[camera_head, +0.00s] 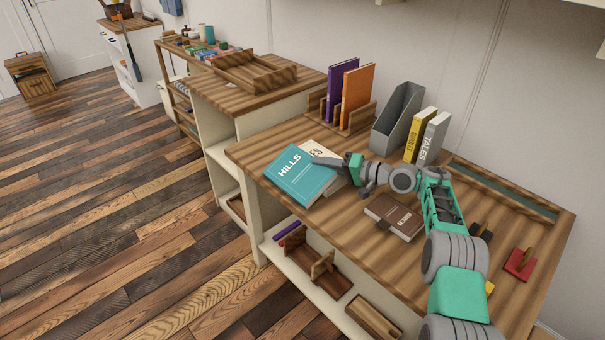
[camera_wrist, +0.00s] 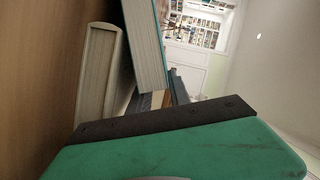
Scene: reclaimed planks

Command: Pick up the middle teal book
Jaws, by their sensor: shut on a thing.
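The teal book (camera_head: 298,178), marked HILLS, lies over a cream book (camera_head: 326,158) at the desk's left front. The cream book is partly hidden beneath it. My gripper (camera_head: 328,162) reaches in from the right and is shut on the teal book at its right edge. In the wrist view the teal book's page edges (camera_wrist: 148,45) show beyond my dark finger, tilted against the cream book (camera_wrist: 98,75). I cannot tell whether the two books still touch. The finger's grip on the cover is partly hidden.
A brown book (camera_head: 395,217) lies flat under my arm. Behind stand a purple book (camera_head: 340,82) and an orange book (camera_head: 357,92) in a wooden rack, a grey file holder (camera_head: 398,118), a yellow book (camera_head: 420,134) and a grey book (camera_head: 434,138). A red object (camera_head: 520,263) sits right.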

